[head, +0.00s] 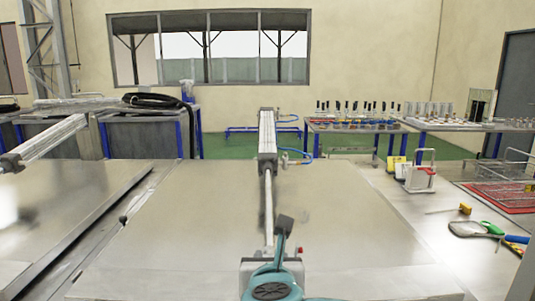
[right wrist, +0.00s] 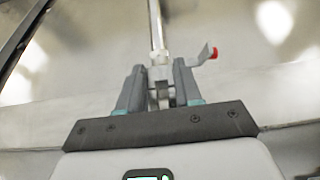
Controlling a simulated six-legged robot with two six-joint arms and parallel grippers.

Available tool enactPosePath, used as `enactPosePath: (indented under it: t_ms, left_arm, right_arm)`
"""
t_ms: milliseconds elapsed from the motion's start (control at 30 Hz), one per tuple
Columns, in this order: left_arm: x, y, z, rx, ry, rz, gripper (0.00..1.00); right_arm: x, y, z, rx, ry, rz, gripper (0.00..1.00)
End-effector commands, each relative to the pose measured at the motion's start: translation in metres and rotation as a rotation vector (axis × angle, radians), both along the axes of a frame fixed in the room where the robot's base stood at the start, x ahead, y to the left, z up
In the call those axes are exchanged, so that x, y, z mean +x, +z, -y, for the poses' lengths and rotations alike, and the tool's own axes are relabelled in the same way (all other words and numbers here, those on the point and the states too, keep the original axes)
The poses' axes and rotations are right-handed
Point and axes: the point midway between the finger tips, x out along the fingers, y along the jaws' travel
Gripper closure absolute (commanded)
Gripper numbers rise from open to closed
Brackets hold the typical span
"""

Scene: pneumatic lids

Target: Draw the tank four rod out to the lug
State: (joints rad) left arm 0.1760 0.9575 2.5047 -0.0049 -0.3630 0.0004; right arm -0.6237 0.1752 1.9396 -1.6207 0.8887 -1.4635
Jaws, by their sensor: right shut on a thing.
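The tank four rod (head: 268,205) is a thin bright bar coming straight out of the grey cylinder (head: 267,135) over the middle lid (head: 170,235). In the right wrist view the rod (right wrist: 157,28) runs down to an end fitting between the fingers. My right gripper (right wrist: 160,82) is shut on the rod's end, with one finger on each side. A bent lever with a red tip (right wrist: 211,53) stands just right of the fingers. The gripper and arm cover the rod's end in the head view, and I cannot make out the lug clearly. My left gripper is not in view.
A second lid (head: 85,195) with its own cylinder (head: 45,145) lies at left. The lid around the rod is bare.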

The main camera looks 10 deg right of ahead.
Motion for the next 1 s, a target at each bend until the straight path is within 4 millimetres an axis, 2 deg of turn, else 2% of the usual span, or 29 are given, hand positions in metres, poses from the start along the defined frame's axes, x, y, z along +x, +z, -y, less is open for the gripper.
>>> enactPosePath:
  t_ms: [33,733,767,800,833,1000]
  left_arm:
    - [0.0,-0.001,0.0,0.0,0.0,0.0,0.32]
    - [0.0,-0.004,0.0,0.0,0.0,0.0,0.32]
    - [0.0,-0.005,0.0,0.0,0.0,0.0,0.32]
    - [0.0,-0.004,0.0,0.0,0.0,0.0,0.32]
    - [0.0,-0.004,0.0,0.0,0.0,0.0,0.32]
    - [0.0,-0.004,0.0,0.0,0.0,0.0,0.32]
  right_arm:
    - [-0.002,-0.008,-0.001,-0.002,0.001,-0.016,1.0]
    - [-0.013,-0.01,-0.004,-0.002,0.002,-0.017,1.0]
    - [-0.013,-0.01,-0.004,-0.002,0.002,-0.017,0.56]
    - [-0.013,-0.01,-0.004,-0.002,0.002,-0.016,0.43]
    - [-0.013,-0.01,-0.004,-0.003,0.002,-0.015,0.4]
    - [-0.013,-0.007,-0.003,-0.002,0.002,-0.01,0.4]
